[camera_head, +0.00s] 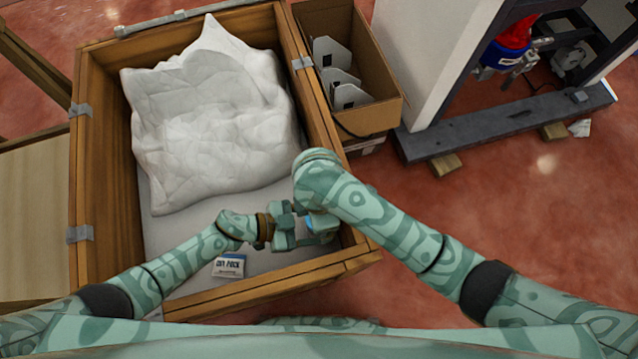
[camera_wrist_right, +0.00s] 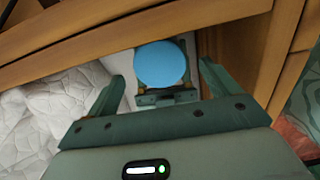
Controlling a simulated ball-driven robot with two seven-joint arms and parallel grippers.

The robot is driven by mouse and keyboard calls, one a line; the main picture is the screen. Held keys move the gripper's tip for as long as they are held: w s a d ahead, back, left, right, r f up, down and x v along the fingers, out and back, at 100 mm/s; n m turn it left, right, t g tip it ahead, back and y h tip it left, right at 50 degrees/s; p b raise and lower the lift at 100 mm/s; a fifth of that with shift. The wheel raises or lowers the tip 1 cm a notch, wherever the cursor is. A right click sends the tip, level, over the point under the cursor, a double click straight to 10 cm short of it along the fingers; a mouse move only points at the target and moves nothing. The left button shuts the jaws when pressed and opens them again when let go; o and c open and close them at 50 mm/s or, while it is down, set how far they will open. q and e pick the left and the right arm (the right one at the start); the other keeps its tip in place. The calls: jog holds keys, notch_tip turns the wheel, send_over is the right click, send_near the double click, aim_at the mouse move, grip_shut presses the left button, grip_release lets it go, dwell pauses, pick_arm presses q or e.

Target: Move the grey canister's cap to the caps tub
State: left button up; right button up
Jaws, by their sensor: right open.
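A round light-blue disc (camera_wrist_right: 161,64), which looks like the cap seen from above, lies between the fingers of my right gripper (camera_wrist_right: 161,73) in the right wrist view. The right gripper is open, its fingers apart on either side of the disc. My left gripper (camera_head: 288,228) is close against this spot in the head view, its jaws partly hidden. Teal gripper parts show just below the disc in the wrist view. The canister's grey body is hidden, so I cannot tell whether the left jaws hold it. I cannot make out a caps tub.
A wooden crate (camera_head: 105,150) surrounds both grippers, its walls close by. It holds a crumpled white sheet (camera_head: 210,115) and a small labelled pack (camera_head: 229,265). A cardboard box (camera_head: 375,118) with white panels stands outside, beside a white-sided frame (camera_head: 440,60) on a dark base.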

jog(key=shift+f, duration=0.85)
jog(key=c, duration=1.2)
jog(key=shift+r, duration=0.2)
jog(key=shift+r, duration=0.9)
jog(key=shift+r, duration=2.05)
pick_arm(q)
jog(key=o, duration=1.5)
jog(key=shift+c, duration=0.2)
